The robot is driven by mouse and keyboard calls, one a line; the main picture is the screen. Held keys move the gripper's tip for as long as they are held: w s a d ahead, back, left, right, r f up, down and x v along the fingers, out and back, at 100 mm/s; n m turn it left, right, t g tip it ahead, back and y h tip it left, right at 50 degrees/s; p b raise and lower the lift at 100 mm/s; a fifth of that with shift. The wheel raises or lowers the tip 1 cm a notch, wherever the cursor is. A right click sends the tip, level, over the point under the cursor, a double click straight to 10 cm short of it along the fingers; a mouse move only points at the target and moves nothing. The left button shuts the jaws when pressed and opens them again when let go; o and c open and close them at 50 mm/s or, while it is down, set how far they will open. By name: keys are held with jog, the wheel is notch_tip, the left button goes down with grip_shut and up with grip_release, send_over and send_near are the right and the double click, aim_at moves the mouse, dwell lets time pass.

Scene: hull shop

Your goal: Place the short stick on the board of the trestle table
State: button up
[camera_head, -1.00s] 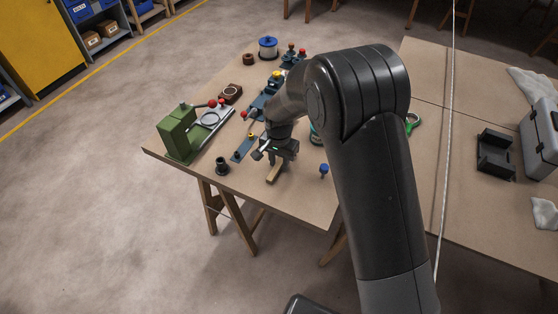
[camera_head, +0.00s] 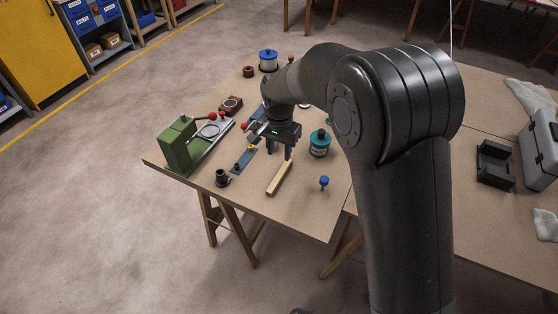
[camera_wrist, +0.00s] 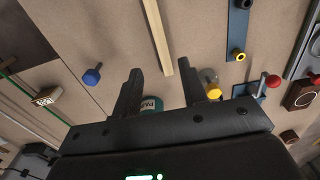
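The short stick (camera_head: 279,178) is a pale wooden bar lying flat on the bare board of the trestle table (camera_head: 305,212), in front of my gripper in the head view. My gripper (camera_head: 279,153) is open and empty, just above and behind the stick's far end. In the wrist view the stick (camera_wrist: 158,35) runs from the top edge down toward the gap between my open fingers (camera_wrist: 158,72). It is not held, and a clear gap shows beside each finger.
A teal jar (camera_head: 320,143), a blue-topped peg (camera_head: 324,182) and a dark cup (camera_head: 222,177) stand near the stick. A green press (camera_head: 180,146) is at the left edge. The board's front right part is clear. A second table with a grey case (camera_head: 540,145) adjoins at right.

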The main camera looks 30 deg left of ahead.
jog(key=shift+r, duration=0.65)
jog(key=s+d+r+t+y, duration=0.1)
jog(key=d+r, duration=0.7)
jog(key=d, duration=0.3)
jog(key=d+r+t, duration=0.1)
jog(key=d+r, duration=0.6)
jog(key=d, duration=0.5)
jog(key=s+d+r+t, duration=0.1)
jog(key=s+d, duration=0.7)
jog(key=d, duration=0.1)
jog(key=s+d+r+t+h, duration=0.1)
jog(key=s+d+r+t, duration=0.1)
jog(key=s+d, duration=0.6)
jog(key=shift+s+d+r+t, duration=0.25)
jog(key=shift+s+d+t, duration=0.1)
jog(key=shift+d, duration=0.65)
